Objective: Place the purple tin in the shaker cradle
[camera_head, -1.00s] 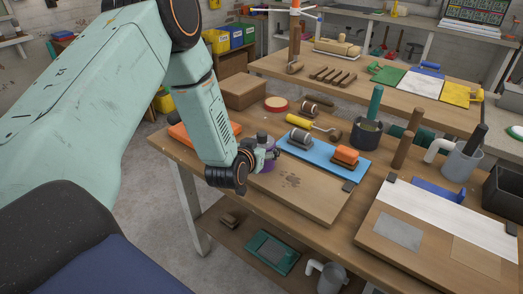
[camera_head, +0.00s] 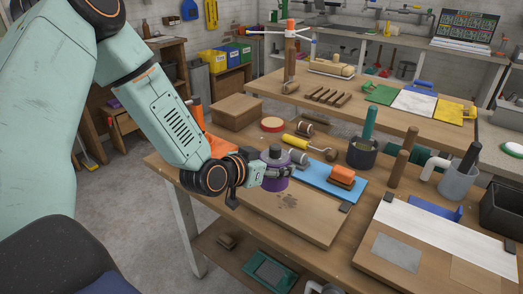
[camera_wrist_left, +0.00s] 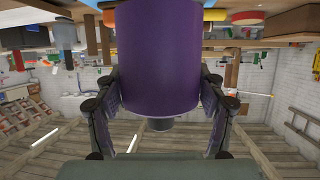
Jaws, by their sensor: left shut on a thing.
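The purple tin (camera_head: 275,184) has a dark cap and appears upright at the left part of the near workbench. My left gripper (camera_head: 272,176) is shut around its side, with the arm coming in from the upper left. The tin looks held above the wooden board, though the exact gap is hard to judge. In the left wrist view the tin (camera_wrist_left: 158,60) fills the upper middle between the two fingers (camera_wrist_left: 158,100), and that picture appears upside down. I cannot tell which thing is the shaker cradle. My right gripper is not in view.
The wooden board (camera_head: 300,222) in front is mostly bare. A dark pot (camera_head: 361,153) stands to the right.

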